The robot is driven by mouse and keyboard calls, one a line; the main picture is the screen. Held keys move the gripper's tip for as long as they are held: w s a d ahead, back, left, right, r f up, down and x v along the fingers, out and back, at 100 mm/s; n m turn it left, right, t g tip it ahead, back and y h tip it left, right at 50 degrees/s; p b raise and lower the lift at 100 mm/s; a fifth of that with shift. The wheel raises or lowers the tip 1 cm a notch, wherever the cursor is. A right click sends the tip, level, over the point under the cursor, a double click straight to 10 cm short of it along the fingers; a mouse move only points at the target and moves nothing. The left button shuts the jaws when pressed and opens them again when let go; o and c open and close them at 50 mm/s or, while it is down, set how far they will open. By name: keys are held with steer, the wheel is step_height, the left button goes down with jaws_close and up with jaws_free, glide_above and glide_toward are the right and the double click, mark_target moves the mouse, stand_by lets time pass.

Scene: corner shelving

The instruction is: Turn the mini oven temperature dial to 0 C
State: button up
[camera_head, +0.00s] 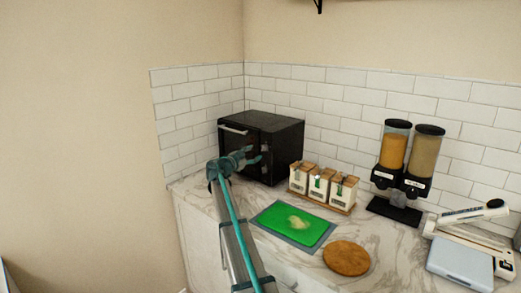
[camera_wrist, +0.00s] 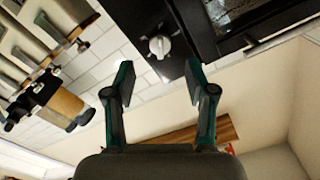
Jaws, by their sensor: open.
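The black mini oven (camera_head: 285,150) stands in the corner of the counter, its front facing left toward my arm. My gripper (camera_head: 260,154) is in front of the right part of that front. In the wrist view the oven's dark control panel (camera_wrist: 138,18) carries a white dial (camera_wrist: 159,46) with a raised grip. My gripper (camera_wrist: 160,82) is open and empty, with its two fingers apart. The dial appears between and beyond the fingertips, with no finger visibly touching it. The dial's scale and setting are too small to read. In the head view my gripper obscures the dial area.
Right of the oven stand several lidded canisters (camera_head: 319,184) on a wooden tray. A green cutting board (camera_head: 285,222), a round wooden board (camera_head: 346,257), two dispensers (camera_head: 409,160) and a white appliance (camera_head: 467,240) occupy the marble counter. Tiled walls (camera_head: 330,105) close the corner.

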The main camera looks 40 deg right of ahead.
mark_target(262, 150)
steer(key=p+x, duration=0.1)
steer(key=x, duration=0.5)
steer(key=shift+p, duration=0.4)
jaws_close()
steer(key=shift+f, duration=0.1)
steer(key=shift+b, duration=0.4)
